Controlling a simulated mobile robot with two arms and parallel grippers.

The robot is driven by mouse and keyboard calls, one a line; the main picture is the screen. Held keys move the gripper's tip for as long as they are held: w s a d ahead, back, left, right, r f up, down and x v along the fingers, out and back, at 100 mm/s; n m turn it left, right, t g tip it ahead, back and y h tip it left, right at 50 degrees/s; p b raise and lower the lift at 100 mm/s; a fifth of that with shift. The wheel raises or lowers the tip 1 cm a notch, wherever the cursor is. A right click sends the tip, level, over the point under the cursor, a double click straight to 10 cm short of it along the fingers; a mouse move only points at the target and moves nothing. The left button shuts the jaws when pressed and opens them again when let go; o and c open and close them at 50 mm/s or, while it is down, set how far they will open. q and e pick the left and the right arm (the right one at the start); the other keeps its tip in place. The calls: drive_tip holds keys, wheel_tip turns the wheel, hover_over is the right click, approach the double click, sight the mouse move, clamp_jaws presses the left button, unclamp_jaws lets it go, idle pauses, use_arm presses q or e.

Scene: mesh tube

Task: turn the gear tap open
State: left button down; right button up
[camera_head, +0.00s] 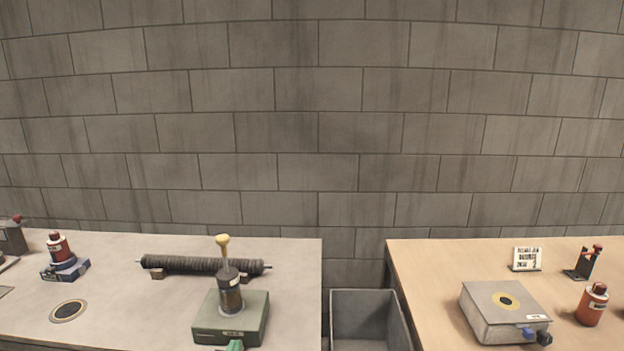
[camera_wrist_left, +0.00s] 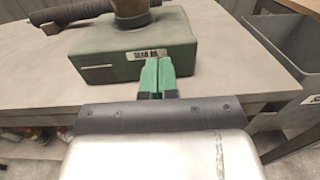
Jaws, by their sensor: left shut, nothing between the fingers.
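A green box (camera_head: 247,318) stands near the front of the left table. On it sits a dark bottle-like body (camera_head: 231,294) with an upright stem and a yellow knob (camera_head: 223,241) on top. A pale label (camera_wrist_left: 146,54) is on the box's front face; its words are too small to read surely. My left gripper (camera_head: 235,346) shows its green fingertips at the bottom of the head view. In the wrist view its fingers (camera_wrist_left: 157,78) are together, empty, in front of the box beside the label. I cannot tell whether they touch the box. My right gripper is not in view.
A dark ribbed roller (camera_head: 200,265) lies on supports behind the green box. A red bottle (camera_head: 59,250) on a blue base stands at the left. A grey bin (camera_head: 366,297) sits between the tables. The right table holds a grey box (camera_head: 478,305) and a red-brown bottle (camera_head: 591,307).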

use_arm(q)
drive_tip(key=s, duration=0.1)
drive_tip(key=s+p, duration=0.1)
drive_tip(key=s, duration=0.1)
drive_tip(key=s+a, duration=0.1)
drive_tip(key=s, duration=0.1)
idle(0.3)
drive_tip(key=shift+d, duration=0.1)
